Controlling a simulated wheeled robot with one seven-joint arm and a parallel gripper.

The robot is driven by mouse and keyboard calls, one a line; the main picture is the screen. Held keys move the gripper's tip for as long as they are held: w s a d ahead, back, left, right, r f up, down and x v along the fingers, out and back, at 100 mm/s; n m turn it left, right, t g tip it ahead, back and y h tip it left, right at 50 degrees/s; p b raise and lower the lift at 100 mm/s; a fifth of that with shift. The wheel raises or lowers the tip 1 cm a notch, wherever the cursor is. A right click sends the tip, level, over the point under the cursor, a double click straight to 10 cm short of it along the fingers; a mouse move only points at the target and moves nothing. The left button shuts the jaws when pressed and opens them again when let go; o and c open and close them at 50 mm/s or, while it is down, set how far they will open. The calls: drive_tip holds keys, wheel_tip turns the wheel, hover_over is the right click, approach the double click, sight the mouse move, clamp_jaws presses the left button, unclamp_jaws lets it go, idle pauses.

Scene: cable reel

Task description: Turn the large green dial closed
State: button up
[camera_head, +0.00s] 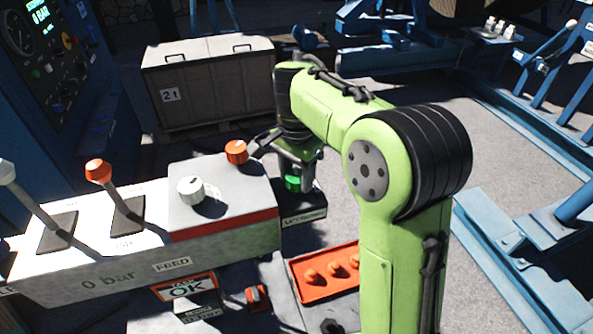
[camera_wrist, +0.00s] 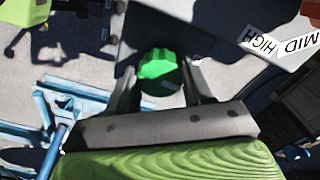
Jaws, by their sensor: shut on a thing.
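The large green dial (camera_head: 292,184) shows just below my gripper (camera_head: 290,165) in the head view, on a dark box to the right of the white control console. In the wrist view the lobed bright green dial (camera_wrist: 158,64) sits between the two dark fingers of my gripper (camera_wrist: 162,75). The gripper is shut on the dial. My arm and the fingers hide part of the dial in the head view, and I cannot read its turn position there.
The white console (camera_head: 110,265) carries an orange knob (camera_head: 236,151), a white knob (camera_head: 191,189) and levers. An orange tray (camera_head: 325,272) lies in front. A grey crate (camera_head: 208,85) stands behind. Blue metal frames (camera_head: 520,245) are at right, with grey floor between.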

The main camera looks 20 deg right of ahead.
sight(297, 176)
drive_tip(key=shift+n, duration=0.6)
drive_tip(key=o, duration=1)
drive_tip(key=shift+o, duration=0.2)
wheel_tip(297, 176, up, 16)
drive_tip(key=p, duration=0.7)
drive_tip(key=shift+f, duration=0.15)
drive_tip(key=shift+s, duration=0.1)
